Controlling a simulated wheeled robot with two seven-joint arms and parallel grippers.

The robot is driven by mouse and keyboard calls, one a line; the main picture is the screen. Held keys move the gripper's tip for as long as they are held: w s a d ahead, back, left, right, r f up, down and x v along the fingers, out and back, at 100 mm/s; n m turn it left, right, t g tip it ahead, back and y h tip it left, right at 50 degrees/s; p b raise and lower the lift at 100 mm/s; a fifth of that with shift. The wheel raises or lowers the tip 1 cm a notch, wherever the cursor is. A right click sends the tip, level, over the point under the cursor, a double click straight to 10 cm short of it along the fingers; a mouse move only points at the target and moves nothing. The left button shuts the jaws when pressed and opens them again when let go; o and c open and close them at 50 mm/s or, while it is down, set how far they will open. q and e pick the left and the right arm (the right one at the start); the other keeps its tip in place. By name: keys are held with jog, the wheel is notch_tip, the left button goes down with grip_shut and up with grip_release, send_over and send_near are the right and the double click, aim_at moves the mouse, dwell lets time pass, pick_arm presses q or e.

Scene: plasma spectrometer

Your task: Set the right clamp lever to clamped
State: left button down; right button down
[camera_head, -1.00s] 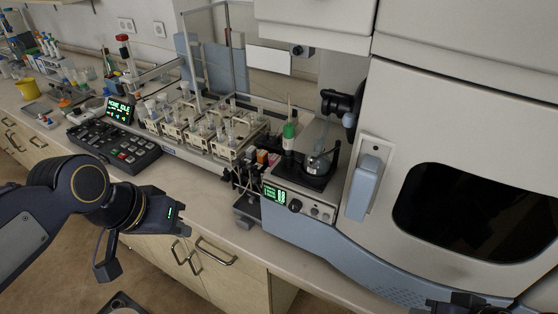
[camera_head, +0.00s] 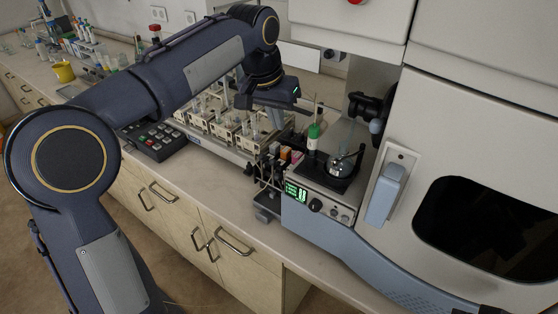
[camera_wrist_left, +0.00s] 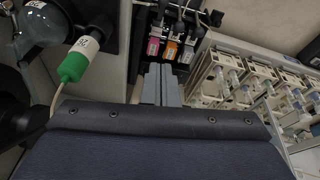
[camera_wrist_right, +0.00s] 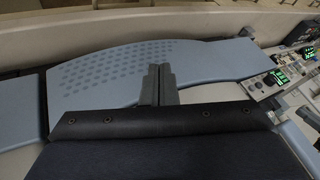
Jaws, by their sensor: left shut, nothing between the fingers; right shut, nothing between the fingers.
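Small pump blocks with coloured faces (camera_head: 285,153) stand left of the sample holder. My right gripper (camera_wrist_right: 159,82) is shut and empty over the instrument's blue perforated front panel (camera_wrist_right: 110,70).
A green-capped tube (camera_head: 313,136) and a round glass vessel (camera_head: 340,166) stand right of the blocks. A green display (camera_head: 296,192) is below. Sample racks (camera_head: 225,130) and a keypad (camera_head: 160,141) lie left. The instrument's large door (camera_head: 490,200) stands right.

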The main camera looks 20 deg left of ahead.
pick_arm(q)
jog(key=shift+f, duration=0.1)
jog(key=p, duration=0.1)
send_over(282, 174)
notch_tip(282, 174, down, 11)
jog(key=shift+s+a+f, duration=0.2)
jog(key=shift+s+a, duration=0.1)
jog(key=shift+s, duration=0.2)
dwell(0.4)
